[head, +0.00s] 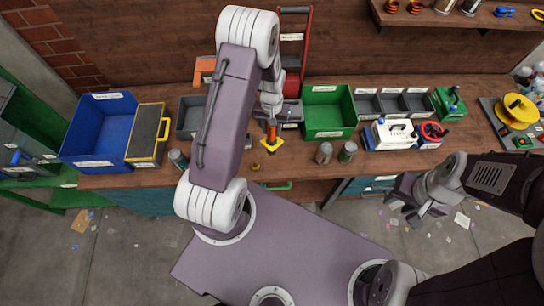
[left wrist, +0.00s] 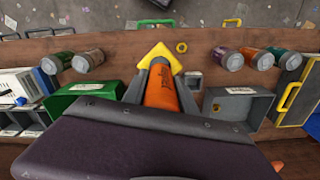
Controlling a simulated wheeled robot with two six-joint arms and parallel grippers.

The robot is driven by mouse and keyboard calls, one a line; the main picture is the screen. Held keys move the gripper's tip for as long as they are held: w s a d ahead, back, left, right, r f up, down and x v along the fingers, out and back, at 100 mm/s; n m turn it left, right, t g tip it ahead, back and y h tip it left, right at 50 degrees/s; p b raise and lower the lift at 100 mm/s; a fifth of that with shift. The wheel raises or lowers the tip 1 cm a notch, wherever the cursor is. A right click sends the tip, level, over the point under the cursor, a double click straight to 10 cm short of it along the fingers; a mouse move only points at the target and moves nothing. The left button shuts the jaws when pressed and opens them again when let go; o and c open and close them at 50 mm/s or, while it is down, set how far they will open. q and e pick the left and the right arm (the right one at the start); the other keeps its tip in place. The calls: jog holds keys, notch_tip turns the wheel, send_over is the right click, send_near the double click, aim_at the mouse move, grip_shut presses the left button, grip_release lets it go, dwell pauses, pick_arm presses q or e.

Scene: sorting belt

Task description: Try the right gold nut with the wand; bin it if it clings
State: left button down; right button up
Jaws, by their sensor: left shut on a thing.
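My left gripper (head: 271,122) is shut on the wand, which has an orange handle (left wrist: 162,88) and a yellow head (head: 271,145). The wand points down over the front part of the bench. One gold nut (head: 256,166) lies near the bench's front edge, just left of the wand's head in the head view. The nut also shows in the left wrist view (left wrist: 182,47), beside the yellow head with a small gap. No second nut can be made out. My right gripper (head: 415,214) hangs off to the right, in front of the bench, with its fingers apart and empty.
A green bin (head: 328,133) stands right of the wand, and a grey bin (head: 187,132) partly behind my left arm. A blue bin (head: 97,162) and a yellow-edged box (head: 143,162) stand at left. Cans (head: 324,153) stand near the front edge.

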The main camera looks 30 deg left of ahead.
pick_arm(q)
notch_tip(320, 180, up, 8)
jog(key=p, duration=0.5)
jog(key=shift+p, duration=0.35)
jog(key=shift+r, duration=2.55)
jog(key=w+a, duration=0.1)
jog(key=a, duration=2.1)
jog(key=shift+w, duration=0.3)
jog(key=a, duration=0.9)
jog(key=shift+w+a, duration=0.2)
jog(key=shift+w, duration=0.15)
